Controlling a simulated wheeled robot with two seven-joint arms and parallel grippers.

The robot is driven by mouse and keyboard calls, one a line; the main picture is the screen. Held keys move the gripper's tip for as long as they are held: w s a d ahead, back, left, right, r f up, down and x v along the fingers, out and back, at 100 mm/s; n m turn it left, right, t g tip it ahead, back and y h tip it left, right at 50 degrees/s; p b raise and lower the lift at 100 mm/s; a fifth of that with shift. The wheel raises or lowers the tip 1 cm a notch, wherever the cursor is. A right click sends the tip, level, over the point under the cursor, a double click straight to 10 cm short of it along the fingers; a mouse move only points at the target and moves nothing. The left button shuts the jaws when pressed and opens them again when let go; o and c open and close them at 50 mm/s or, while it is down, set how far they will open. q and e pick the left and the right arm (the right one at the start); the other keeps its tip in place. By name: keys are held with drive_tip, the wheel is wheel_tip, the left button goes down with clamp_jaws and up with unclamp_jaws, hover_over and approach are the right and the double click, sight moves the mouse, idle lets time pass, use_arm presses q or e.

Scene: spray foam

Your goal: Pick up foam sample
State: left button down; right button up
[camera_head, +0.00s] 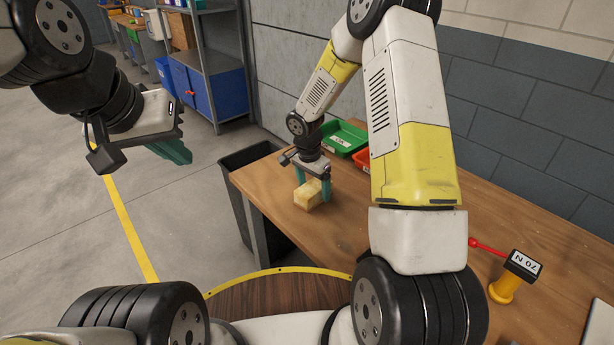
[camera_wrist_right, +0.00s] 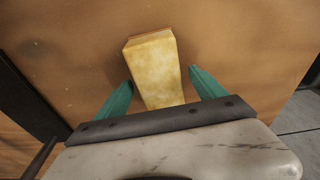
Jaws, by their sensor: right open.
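The foam sample (camera_head: 308,194) is a yellowish block on the wooden table near its left edge. In the right wrist view the foam sample (camera_wrist_right: 156,68) lies between the two teal fingers, with gaps visible on both sides. My right gripper (camera_head: 314,184) is open around the foam sample; in its wrist view the gripper (camera_wrist_right: 160,92) shows spread fingers. The near end of the block is hidden by the gripper body. My left gripper (camera_head: 172,152) hangs over the floor at the left, away from the table; its finger gap is not clear.
A green tray (camera_head: 343,138) and a red tray (camera_head: 362,158) sit on the wooden table (camera_head: 330,235) behind my right gripper. A yellow device marked 70 N (camera_head: 507,283) with a red-knobbed lever stands at the right. A black bin (camera_head: 250,157) stands beside the table's left end.

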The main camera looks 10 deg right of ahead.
drive_tip(key=shift+c, duration=0.4)
drive_tip(key=c, duration=1.4)
